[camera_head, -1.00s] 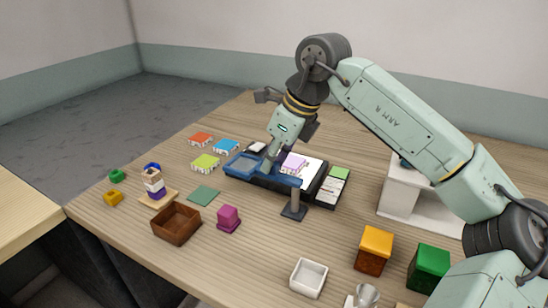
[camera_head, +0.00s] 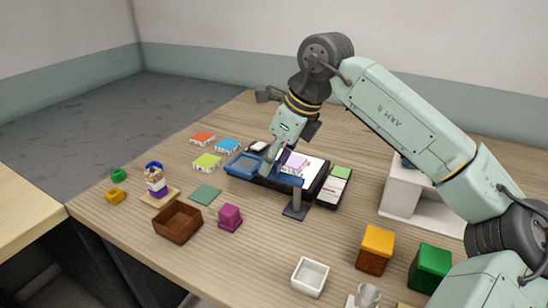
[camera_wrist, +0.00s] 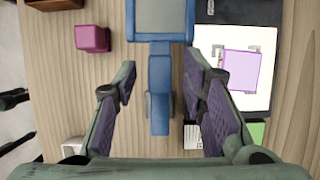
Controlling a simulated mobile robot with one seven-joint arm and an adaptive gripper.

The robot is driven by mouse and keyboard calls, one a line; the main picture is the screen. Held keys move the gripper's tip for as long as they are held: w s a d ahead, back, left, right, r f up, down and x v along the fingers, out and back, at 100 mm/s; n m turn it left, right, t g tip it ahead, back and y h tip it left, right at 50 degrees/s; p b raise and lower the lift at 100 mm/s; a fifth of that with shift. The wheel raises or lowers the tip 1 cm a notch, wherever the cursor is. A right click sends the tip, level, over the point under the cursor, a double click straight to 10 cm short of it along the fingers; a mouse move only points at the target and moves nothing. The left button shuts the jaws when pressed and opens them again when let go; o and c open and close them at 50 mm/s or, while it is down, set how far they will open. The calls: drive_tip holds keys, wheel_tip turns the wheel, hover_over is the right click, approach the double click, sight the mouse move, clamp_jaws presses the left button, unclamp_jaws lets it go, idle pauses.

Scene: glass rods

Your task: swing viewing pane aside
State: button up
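The viewing pane is a grey panel (camera_wrist: 165,14) in a blue frame (camera_head: 243,166), carried on a blue arm (camera_wrist: 159,88) from a dark post (camera_head: 296,203). In the head view the pane hangs over the left part of a dark tray. My gripper (camera_head: 274,160) is low over the blue arm, between the pane and the post. In the wrist view my gripper (camera_wrist: 160,76) is open, one finger on each side of the blue arm, with a gap on both sides. The head view does not show the fingertips clearly.
A white sheet with a lilac tile (camera_wrist: 242,70) lies right of the arm in the wrist view. A magenta block (camera_head: 230,217) and brown box (camera_head: 178,223) stand nearby. A white bin (camera_head: 310,277) is at the front. Bare table surrounds the post's front.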

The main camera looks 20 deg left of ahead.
drive_tip(key=v, duration=1.2)
